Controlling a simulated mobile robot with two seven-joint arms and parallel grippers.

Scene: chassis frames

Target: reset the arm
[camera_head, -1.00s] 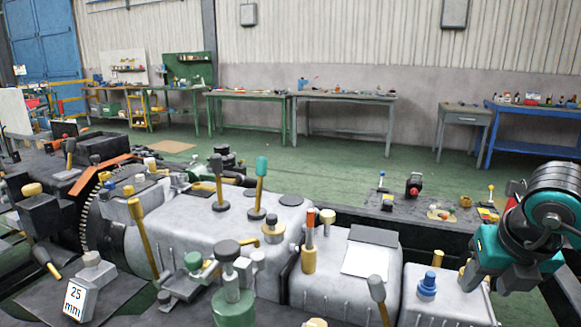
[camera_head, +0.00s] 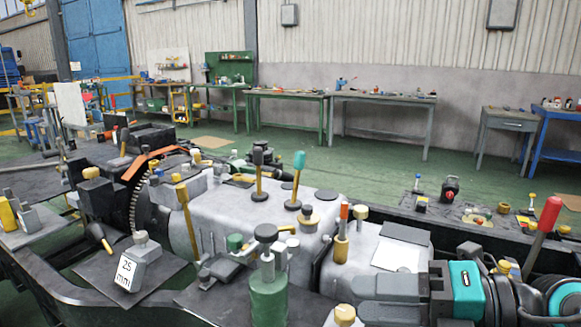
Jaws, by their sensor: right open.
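My right arm (camera_head: 466,288) comes in from the lower right, black with a teal band, and lies nearly level across the right end of the grey machine block. My right gripper (camera_head: 362,299) points left, with its two dark fingers apart and nothing seen between them. It is in front of the white label plate (camera_head: 396,257) and to the right of the green cylinder with a black knob (camera_head: 268,300). I cannot tell whether it touches the block. My left gripper is not in view.
The grey machine block (camera_head: 224,215) carries several upright levers and knobs, including a teal-topped lever (camera_head: 297,180). A block marked 25 mm (camera_head: 133,270) stands at the left. A red-handled lever (camera_head: 545,226) rises behind my arm. Workbenches (camera_head: 378,97) stand far back across open green floor.

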